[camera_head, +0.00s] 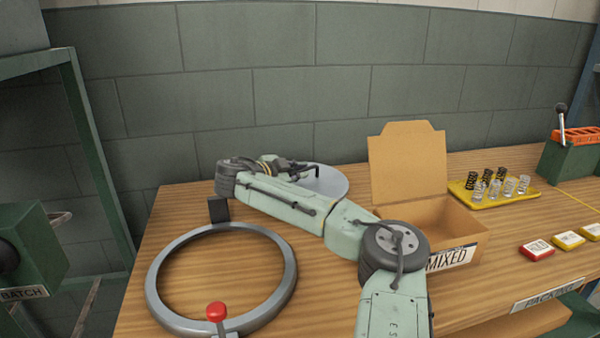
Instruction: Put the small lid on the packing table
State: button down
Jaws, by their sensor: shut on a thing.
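A round pale grey-blue lid (337,184) is at the back of the wooden packing table (480,215), left of the cardboard box. My gripper (308,170), small and dark at the end of my arm, is at the lid and shut on it. My arm crosses in front and hides the lid's near left part and most of the grip. I cannot tell whether the lid rests on the table top or is held just above it.
An open cardboard box (404,215) marked MIXED stands right of the lid. A yellow tray (465,197) of springs is further right. A large grey ring (160,290) with a red-knobbed lever (216,312) lies front left. Red and yellow blocks (537,248) sit near the front edge.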

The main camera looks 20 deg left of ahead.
jog(key=c, duration=1.7)
grip_release()
jog(key=shift+f, duration=0.1)
jog(key=shift+s+a, duration=0.1)
jog(key=shift+s, duration=0.1)
jog(key=b+v, duration=0.2)
jog(key=v, duration=0.4)
jog(key=shift+s, duration=0.1)
jog(key=shift+s+r, duration=0.35)
jog(key=shift+r, duration=0.05)
